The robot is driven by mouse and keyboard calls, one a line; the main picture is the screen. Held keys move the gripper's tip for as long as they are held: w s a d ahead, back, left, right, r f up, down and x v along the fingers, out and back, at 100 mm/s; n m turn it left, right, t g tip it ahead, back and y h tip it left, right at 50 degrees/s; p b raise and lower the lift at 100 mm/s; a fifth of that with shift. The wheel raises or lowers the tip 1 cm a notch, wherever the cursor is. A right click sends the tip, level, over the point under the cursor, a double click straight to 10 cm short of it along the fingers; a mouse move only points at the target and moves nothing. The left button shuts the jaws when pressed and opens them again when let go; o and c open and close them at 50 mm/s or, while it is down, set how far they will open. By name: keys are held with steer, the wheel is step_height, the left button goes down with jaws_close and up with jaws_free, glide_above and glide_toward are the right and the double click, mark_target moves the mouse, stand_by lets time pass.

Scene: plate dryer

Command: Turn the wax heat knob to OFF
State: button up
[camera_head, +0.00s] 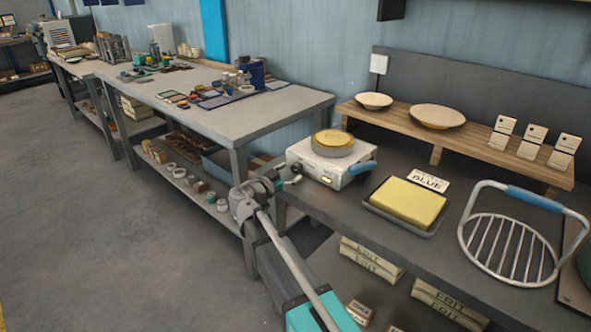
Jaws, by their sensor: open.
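A white wax heater (305,157) stands at the left end of the dark bench. A round pan of yellow wax (333,139) sits on top, and a blue handle (362,167) sticks out at the right. A small yellowish spot (327,180) shows low on the heater's front; I cannot tell whether it is a lamp or a label. The heat knob cannot be made out, nor its setting. My gripper (295,174) is open at the heater's left front corner, its fingers pointing toward the heater. I cannot tell whether it touches anything.
On the bench right of the heater are a tray with a yellow sponge (408,200), a "BLUE" card (428,180) and a wire rack with a blue grip (510,245). A wooden shelf (470,140) holds two bowls. A grey table (220,110) stands left; the floor is clear.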

steer(key=shift+x, duration=1.4)
steer(key=c, duration=1.1)
steer(key=shift+c, duration=0.2)
steer(key=shift+n, duration=2.4)
